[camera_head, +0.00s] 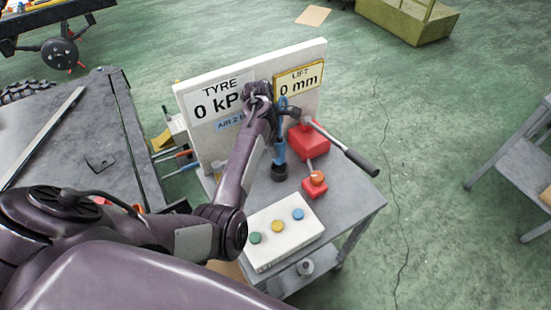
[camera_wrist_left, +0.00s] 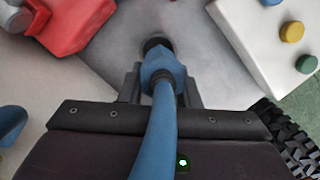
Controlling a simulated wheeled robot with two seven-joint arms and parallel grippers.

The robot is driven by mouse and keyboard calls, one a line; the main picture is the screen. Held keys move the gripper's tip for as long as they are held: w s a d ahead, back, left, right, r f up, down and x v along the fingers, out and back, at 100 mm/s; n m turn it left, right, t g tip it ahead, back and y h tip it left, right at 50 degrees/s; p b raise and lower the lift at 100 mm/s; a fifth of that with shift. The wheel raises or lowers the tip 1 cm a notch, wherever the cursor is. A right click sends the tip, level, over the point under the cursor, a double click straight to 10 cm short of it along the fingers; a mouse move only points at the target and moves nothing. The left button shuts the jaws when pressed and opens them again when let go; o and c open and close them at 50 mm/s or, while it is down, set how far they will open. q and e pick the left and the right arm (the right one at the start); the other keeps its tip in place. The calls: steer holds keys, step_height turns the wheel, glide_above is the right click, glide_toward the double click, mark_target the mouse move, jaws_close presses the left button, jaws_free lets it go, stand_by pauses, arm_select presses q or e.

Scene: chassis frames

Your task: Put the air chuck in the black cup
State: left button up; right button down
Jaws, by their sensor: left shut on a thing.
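The blue air chuck (camera_head: 280,147) stands roughly upright over the grey cart top. The black cup (camera_head: 279,173) is directly below its lower end. I cannot tell whether the tip is inside the cup or just above it. My left gripper (camera_wrist_left: 161,88) is shut on the chuck (camera_wrist_left: 163,70), with a dark finger on each side, and a blue hose (camera_wrist_left: 158,135) runs back toward the camera. The dark round cup (camera_wrist_left: 157,45) shows just beyond the chuck, partly hidden by it. My right gripper is not in view.
A white board with TYRE and LIFT readouts (camera_head: 215,137) stands behind the cart top (camera_head: 345,200). To the right are a red box with a black-handled lever (camera_head: 345,150) and a red base with an orange knob (camera_head: 315,185). A white button box (camera_head: 285,235) is in front.

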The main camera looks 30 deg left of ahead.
arm_select(q)
step_height(320, 180, down, 7)
steer(key=shift+f, duration=0.15)
steer(key=o, duration=1.1)
steer(key=b+v, duration=0.1)
steer(key=v, duration=1.1)
